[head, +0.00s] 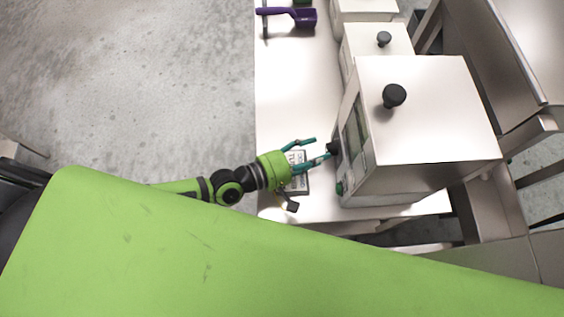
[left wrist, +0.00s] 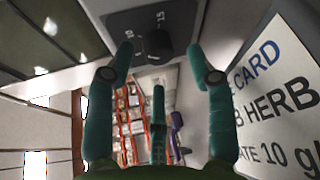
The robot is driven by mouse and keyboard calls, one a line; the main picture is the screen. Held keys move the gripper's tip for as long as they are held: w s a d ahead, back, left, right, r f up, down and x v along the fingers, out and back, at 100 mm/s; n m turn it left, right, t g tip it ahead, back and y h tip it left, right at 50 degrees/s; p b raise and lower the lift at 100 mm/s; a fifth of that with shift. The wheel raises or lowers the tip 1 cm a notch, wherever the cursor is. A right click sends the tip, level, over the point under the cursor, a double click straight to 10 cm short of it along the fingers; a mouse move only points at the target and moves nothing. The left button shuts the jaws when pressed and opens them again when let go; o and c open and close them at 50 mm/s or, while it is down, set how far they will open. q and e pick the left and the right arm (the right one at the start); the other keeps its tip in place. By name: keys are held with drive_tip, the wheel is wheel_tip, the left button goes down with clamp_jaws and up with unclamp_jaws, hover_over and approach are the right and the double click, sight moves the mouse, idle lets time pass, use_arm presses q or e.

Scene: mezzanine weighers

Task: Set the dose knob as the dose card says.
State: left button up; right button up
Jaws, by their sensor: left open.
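The dose knob (head: 333,147) is a black knob on the front of the nearest weigher (head: 430,110). In the left wrist view the knob (left wrist: 158,42) sits on a dark dial plate with 10 and 15 readable; I cannot tell its exact pointing. My left gripper (head: 320,149) is open, its teal fingertips close to the knob, one on each side in the wrist view; contact is unclear. In the wrist view the card (left wrist: 285,95) is partly cut off, reading CARD, HERB and "ATE 10 g". My right gripper is not in view.
A green button (head: 339,188) is low on the weigher's front. More weighers (head: 375,38) stand behind it. A purple scoop (head: 300,16) lies at the bench's far end. The white bench (head: 285,90) is clear between scoop and card.

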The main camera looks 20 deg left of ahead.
use_arm(q)
drive_tip(key=v, duration=1)
